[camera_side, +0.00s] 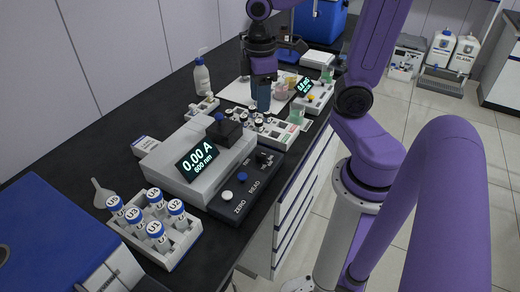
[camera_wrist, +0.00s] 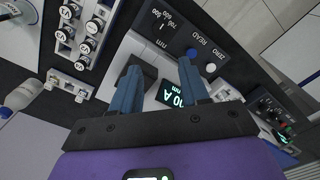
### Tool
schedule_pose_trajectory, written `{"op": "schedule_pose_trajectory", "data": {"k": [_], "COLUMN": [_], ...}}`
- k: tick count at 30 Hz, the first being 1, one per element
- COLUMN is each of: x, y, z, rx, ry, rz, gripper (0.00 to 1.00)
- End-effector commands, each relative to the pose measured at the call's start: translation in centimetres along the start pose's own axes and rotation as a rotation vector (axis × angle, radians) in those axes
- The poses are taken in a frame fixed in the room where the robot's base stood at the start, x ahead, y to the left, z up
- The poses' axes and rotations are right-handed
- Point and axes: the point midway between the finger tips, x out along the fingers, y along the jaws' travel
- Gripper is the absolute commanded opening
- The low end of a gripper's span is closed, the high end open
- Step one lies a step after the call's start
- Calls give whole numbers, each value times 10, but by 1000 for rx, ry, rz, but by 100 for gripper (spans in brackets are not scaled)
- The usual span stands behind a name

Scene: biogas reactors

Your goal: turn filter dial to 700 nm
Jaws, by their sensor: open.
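The photometer (camera_side: 175,150) is a pale box on the dark bench, with a lit display (camera_side: 198,162) reading 0.00 A, 600 nm. Its dark front panel carries the black filter dial (camera_side: 264,158) at the right end, with small wavelength marks beside it. In the side view my gripper (camera_side: 262,107) points down above the bench, behind the photometer and away from the dial.
A blue READ button (camera_side: 242,177) and a white ZERO button (camera_side: 227,194) share the panel with the dial. A rack of U-labelled vials (camera_side: 180,250) stands in front. A second vial rack (camera_side: 275,130) and a white bottle (camera_side: 201,76) stand behind.

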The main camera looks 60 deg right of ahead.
Motion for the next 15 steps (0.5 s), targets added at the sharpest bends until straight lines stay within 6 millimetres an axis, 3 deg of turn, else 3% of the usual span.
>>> {"op": "schedule_pose_trajectory", "data": {"k": [5,15], "x": [11,65], "y": [1,0], "z": [0,1], "rx": [2,1], "ry": [-4,-7], "rz": [-2,-3], "gripper": [45,45]}}
